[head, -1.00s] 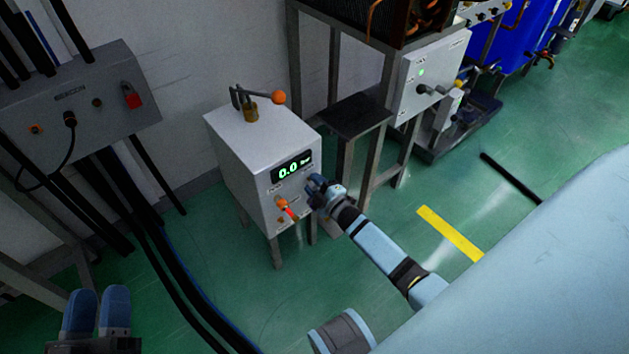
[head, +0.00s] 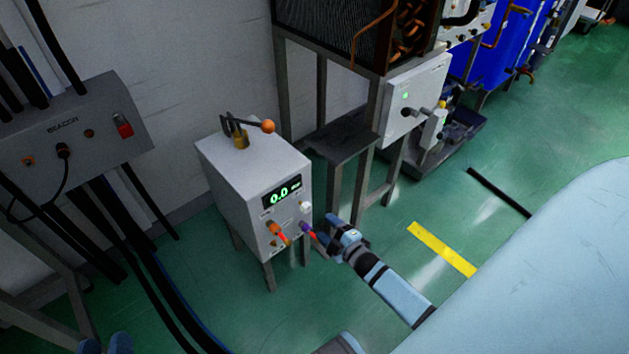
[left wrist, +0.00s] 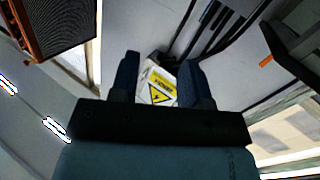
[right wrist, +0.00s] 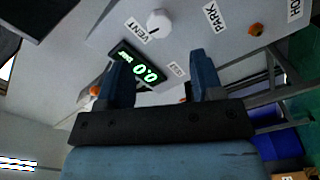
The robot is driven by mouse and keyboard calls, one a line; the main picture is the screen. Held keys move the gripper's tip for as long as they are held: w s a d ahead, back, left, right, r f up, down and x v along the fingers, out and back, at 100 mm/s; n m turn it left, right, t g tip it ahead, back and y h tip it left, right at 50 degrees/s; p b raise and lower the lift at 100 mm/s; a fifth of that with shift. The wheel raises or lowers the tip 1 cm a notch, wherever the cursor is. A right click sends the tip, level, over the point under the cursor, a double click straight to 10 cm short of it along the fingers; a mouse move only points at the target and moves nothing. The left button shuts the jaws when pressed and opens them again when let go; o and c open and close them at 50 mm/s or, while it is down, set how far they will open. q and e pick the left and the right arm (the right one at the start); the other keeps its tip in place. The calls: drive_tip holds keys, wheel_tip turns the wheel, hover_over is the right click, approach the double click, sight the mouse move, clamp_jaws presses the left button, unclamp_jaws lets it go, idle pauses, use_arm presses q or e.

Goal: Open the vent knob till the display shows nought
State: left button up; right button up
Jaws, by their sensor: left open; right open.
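The display (head: 282,192) on the grey-white cabinet (head: 245,175) reads 0.0 in green; it also reads 0.0 in the right wrist view (right wrist: 138,67). The white vent knob (head: 305,207) sits on the front panel, right of and below the display. The right wrist view shows the knob (right wrist: 159,22) beside its VENT label, clear of the fingers. My right gripper (head: 322,236) is open and empty, just off the panel and below the knob. My left gripper (head: 104,344) is open and empty, with only its blue fingertips showing at the bottom left edge.
An orange-and-red control (head: 279,233) and a purple-and-red one (head: 307,229) are lower on the panel. A lever with an orange ball (head: 267,126) tops the cabinet. A grey box labelled BEACON (head: 75,130) is at left. A dark metal stand (head: 340,140) is right of the cabinet.

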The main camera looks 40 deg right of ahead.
use_arm(q)
drive_tip(key=shift+a+f+g+y, duration=0.3)
drive_tip(key=shift+f+g+y, duration=0.1)
drive_tip(key=shift+f, duration=0.3)
use_arm(e)
drive_tip(key=s, duration=0.4)
drive_tip(key=shift+d, duration=0.15)
